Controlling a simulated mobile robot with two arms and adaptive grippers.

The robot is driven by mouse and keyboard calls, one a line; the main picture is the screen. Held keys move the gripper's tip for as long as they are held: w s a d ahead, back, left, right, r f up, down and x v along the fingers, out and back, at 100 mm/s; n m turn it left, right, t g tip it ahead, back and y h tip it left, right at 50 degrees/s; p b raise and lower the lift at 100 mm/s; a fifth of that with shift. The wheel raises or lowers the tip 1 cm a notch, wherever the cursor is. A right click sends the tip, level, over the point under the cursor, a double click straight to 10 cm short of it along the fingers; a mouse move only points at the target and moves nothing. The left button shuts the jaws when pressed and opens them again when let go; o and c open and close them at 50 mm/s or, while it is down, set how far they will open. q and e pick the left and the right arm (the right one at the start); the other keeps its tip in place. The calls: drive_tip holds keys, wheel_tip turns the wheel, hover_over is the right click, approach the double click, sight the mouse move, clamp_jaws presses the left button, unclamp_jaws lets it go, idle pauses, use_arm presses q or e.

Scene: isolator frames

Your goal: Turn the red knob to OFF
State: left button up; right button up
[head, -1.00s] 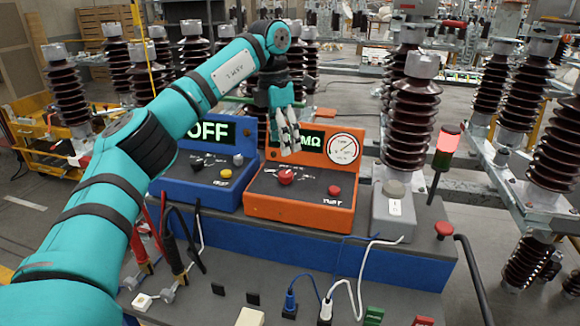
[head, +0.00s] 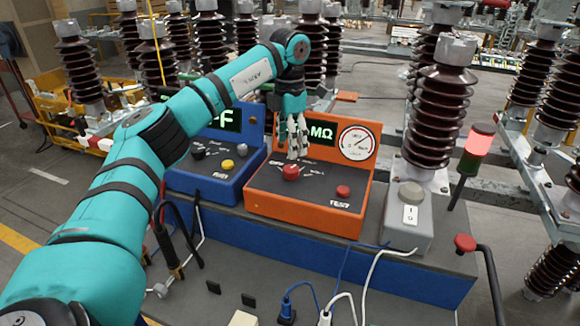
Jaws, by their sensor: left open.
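The red knob (head: 291,172) sits on the sloping dark panel of the orange tester (head: 305,215). Behind it the tester carries a green MΩ display (head: 321,134) and a round dial (head: 357,143). A second red button (head: 343,191) is at the panel's right, by the TEST label. My left gripper (head: 297,150) is open and points down just above and behind the red knob. Its fingers appear close to the knob, but I cannot tell whether they touch it. The marks around the knob are too small to read. My right gripper is not in view.
A blue instrument (head: 215,185) with a yellow button stands left of the tester. A grey switch box (head: 408,218), a red-lit beacon (head: 478,148) and a red knob on a black bar (head: 465,243) are at the right. Cables lie in front. Brown insulators (head: 440,110) stand behind.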

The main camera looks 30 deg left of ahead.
sight(290, 169)
use_arm(q)
wheel_tip(290, 169, down, 7)
drive_tip(key=shift+f+p, duration=0.1)
drive_tip(key=shift+p, duration=0.5)
drive_tip(key=shift+f, duration=0.45)
drive_tip(key=c, duration=1.2)
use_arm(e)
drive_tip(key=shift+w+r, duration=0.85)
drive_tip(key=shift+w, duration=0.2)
